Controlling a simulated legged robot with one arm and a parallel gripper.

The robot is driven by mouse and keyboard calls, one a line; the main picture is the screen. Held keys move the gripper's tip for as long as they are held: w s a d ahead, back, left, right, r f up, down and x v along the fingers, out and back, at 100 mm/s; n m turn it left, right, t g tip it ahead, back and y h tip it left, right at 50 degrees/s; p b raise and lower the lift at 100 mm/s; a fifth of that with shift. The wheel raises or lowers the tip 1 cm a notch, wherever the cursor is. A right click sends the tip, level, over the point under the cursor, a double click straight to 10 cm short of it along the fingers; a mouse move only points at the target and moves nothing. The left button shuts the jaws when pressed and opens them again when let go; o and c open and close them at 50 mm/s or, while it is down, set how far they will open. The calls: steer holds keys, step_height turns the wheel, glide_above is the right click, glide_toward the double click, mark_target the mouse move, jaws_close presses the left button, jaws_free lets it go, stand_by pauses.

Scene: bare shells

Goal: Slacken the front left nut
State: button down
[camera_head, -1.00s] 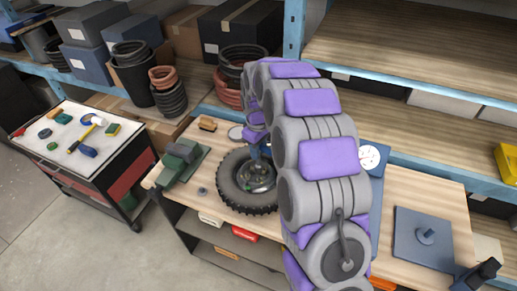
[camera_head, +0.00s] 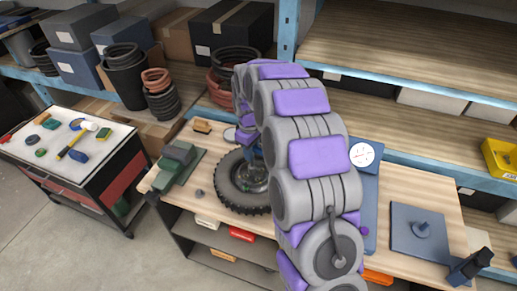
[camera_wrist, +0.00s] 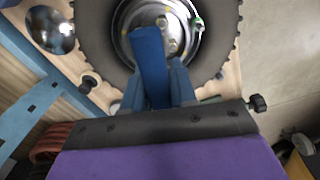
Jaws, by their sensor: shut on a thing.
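A black knobbly tyre (camera_head: 232,200) lies flat on the wooden workbench (camera_head: 437,187), with a metal hub (camera_head: 253,179) in its middle. In the head view my gripper (camera_head: 255,157) is mostly hidden behind my grey and purple arm.
A green vise-like tool (camera_head: 176,164) stands left of the tyre. A dial gauge (camera_head: 362,154) and a blue plate with a peg (camera_head: 421,231) are to the right. A tool cart (camera_head: 120,185) stands at the left. Blue shelf posts (camera_head: 289,30) rise behind the bench.

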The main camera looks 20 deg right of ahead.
steer(key=shift+d+f, duration=0.4)
steer(key=shift+d, duration=0.05)
steer(key=a, duration=0.4)
steer(key=shift+f, duration=0.3)
stand_by(1.6)
steer(key=shift+d, duration=0.15)
steer(key=shift+w+f, duration=0.1)
